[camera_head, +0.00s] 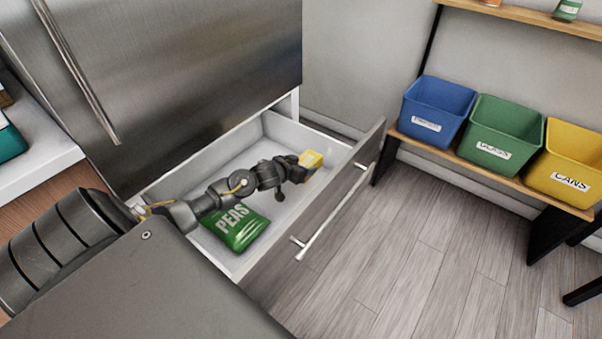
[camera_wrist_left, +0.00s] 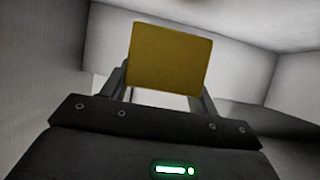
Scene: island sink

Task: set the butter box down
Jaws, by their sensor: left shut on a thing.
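The butter box (camera_head: 311,159) is a small yellow box in my left gripper (camera_head: 298,167), over the right part of the open drawer (camera_head: 284,129). In the left wrist view the yellow box (camera_wrist_left: 170,57) sits between the two fingers of the gripper (camera_wrist_left: 160,90), which is shut on it. I cannot tell whether the box touches the drawer floor. A green bag of peas (camera_head: 237,229) lies in the drawer, partly behind my left arm. My right gripper is not in view.
The drawer front with its handle (camera_head: 331,217) stands pulled out over the wood floor. A steel fridge door (camera_head: 190,70) rises above the drawer. Blue (camera_head: 437,110), green (camera_head: 503,134) and yellow (camera_head: 568,163) bins stand on a shelf at the right.

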